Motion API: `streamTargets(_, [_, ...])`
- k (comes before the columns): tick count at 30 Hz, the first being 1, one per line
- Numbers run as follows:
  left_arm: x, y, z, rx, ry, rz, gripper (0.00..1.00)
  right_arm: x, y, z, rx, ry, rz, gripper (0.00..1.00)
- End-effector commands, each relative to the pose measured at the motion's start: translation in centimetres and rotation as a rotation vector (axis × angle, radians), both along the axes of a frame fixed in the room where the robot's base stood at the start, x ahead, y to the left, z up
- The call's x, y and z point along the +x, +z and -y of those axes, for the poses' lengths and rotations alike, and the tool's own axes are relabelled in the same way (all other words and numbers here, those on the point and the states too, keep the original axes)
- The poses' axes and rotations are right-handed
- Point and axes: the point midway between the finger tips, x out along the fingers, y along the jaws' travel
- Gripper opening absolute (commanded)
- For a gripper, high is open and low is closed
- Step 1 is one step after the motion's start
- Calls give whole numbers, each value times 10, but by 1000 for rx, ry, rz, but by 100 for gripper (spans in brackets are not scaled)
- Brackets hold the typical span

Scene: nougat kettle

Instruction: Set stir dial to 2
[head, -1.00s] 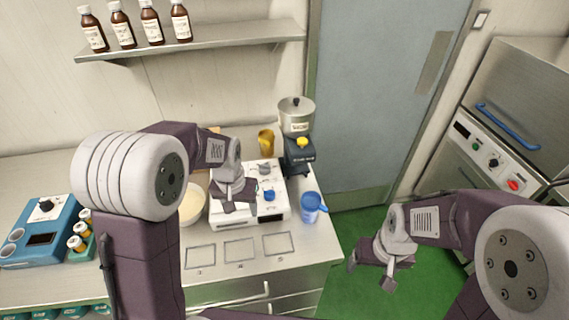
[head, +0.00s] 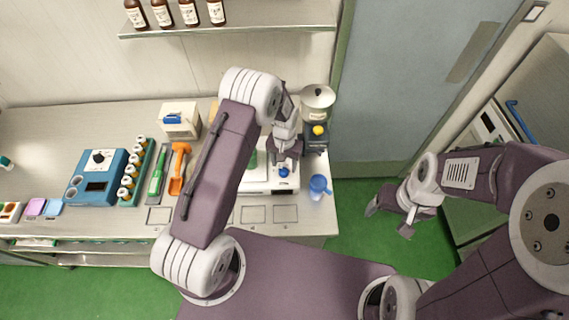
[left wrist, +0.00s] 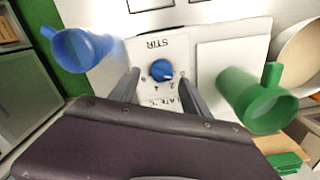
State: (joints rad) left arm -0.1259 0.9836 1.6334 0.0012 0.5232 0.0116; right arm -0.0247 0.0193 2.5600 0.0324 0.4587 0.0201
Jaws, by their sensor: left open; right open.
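The stir dial is a blue knob (left wrist: 161,70) on a white panel marked STIR, which reads upside down in the left wrist view. A light pointer mark shows on the knob's right side; I cannot tell which number it marks. In the head view the blue knob (head: 283,171) shows just below my left gripper (head: 284,160). In the left wrist view my left gripper (left wrist: 160,82) is open, one finger on each side of the knob, apart from it as far as I can see. My right gripper (head: 390,212) is open and empty above the green floor.
A blue jug (left wrist: 82,48) and a green jug (left wrist: 258,100) stand on either side of the panel in the left wrist view. A steel pot (head: 318,98) stands behind the dial. The blue device (head: 98,177) is far left. The right-hand floor is clear.

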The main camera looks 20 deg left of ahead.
Motion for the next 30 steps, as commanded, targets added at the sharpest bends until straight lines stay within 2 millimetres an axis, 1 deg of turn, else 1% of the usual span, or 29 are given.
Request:
streamTargets(1, [-1,-6,0,1,0,-5,55,0,7,0,0,0,0,75])
streamTargets(3, [-1,-15,0,0,0,-3,55,0,9,0,0,0,0,75])
streamTargets(6, [0,-22,0,0,0,0,55,0,10,0,0,0,0,75])
streamTargets(13, [0,-25,0,0,0,1,55,0,9,0,0,0,0,75])
streamTargets(14, [0,-25,0,0,0,1,52,0,9,0,0,0,0,75])
streamTargets(15, [0,-25,0,0,0,1,41,0,9,0,0,0,0,75])
streamTargets(17, [0,-25,0,0,0,1,25,0,9,0,0,0,0,75])
streamTargets(18, [0,-25,0,0,0,1,14,0,9,0,0,0,0,75])
streamTargets(19, [0,-25,0,0,0,1,5,0,9,0,0,0,0,75])
streamTargets(20, [0,-25,0,0,0,1,0,0,9,0,0,0,0,75])
streamTargets(26, [0,-25,0,0,-9,1,0,0,8,0,0,0,0,75])
streamTargets(30, [0,-26,0,0,-49,0,0,0,5,0,0,0,0,75])
